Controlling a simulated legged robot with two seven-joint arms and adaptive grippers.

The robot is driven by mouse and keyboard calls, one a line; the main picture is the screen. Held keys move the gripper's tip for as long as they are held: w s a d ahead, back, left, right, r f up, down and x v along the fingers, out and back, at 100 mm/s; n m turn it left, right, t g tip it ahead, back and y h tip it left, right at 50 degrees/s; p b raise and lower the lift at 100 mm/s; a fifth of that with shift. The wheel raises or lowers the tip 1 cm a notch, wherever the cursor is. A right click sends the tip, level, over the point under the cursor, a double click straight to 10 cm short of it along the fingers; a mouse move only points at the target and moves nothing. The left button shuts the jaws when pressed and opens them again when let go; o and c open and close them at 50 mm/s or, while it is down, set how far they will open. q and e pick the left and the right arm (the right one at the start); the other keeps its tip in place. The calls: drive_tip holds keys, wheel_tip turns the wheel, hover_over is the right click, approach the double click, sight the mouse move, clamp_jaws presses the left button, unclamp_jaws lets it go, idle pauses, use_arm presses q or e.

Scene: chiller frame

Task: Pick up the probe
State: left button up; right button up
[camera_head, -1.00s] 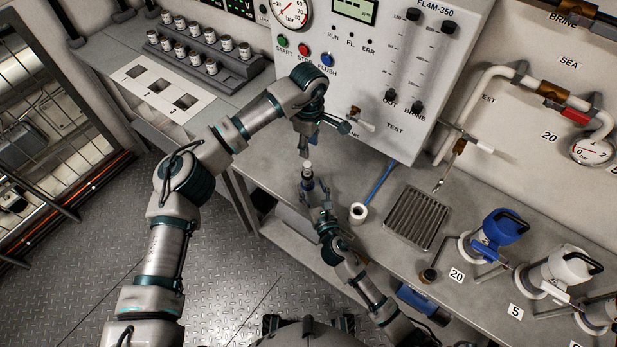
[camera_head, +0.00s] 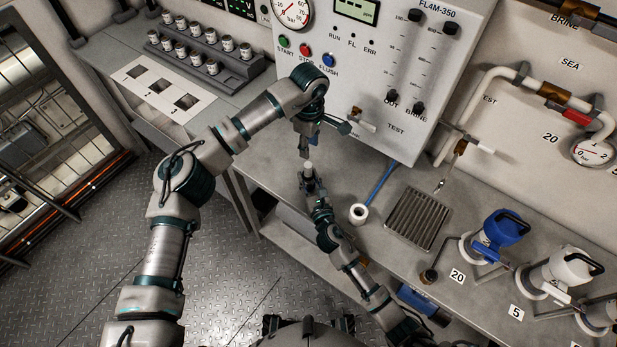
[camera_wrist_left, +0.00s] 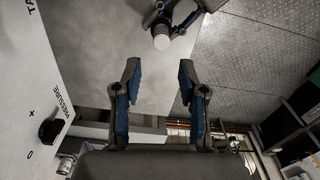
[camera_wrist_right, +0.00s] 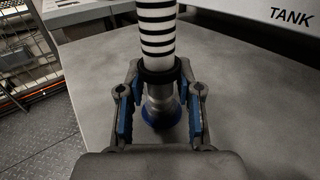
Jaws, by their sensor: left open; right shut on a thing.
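My right gripper (camera_wrist_right: 161,82) is shut on a white piece with black rings (camera_wrist_right: 157,28). This piece has a grey lower body and a blue lower end; I cannot tell whether it is the probe or whether it touches the bench. In the head view its white top (camera_head: 308,167) points up from the right gripper (camera_head: 310,181). My left gripper (camera_head: 305,151) is just above it, pointing down, open and empty. The left wrist view shows the left fingers (camera_wrist_left: 159,72) apart, with the white ribbed top (camera_wrist_left: 162,41) beyond their tips.
A white cup-like ring (camera_head: 358,213) with a blue rod or tube (camera_head: 379,184) is on the bench right of my grippers. A slatted drain tray (camera_head: 418,217) lies farther right. The panel (camera_head: 375,75) stands close behind. Small jars (camera_head: 205,45) fill a rack at upper left.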

sight(307, 165)
use_arm(q)
drive_tip(key=shift+o, duration=1.4)
drive_tip(key=shift+a, duration=0.1)
drive_tip(key=n, duration=0.3)
drive_tip(key=s+n+t, duration=0.1)
drive_tip(key=n, duration=0.2)
drive_tip(key=shift+a+f, duration=0.15)
drive_tip(key=f+n+t, duration=0.1)
drive_tip(key=n, duration=0.4)
drive_tip(key=f+n+t, duration=0.1)
drive_tip(key=f+n, duration=0.1)
drive_tip(key=n, duration=0.3)
drive_tip(key=f+n+t, duration=0.1)
drive_tip(key=f+n, duration=0.1)
drive_tip(key=n, duration=0.4)
drive_tip(key=shift+s+a+h, duration=0.25)
drive_tip(key=shift+s+h, duration=0.05)
drive_tip(key=x, duration=0.5)
drive_tip(key=shift+s+d+f, duration=0.1)
drive_tip(key=shift+d, duration=0.05)
clamp_jaws()
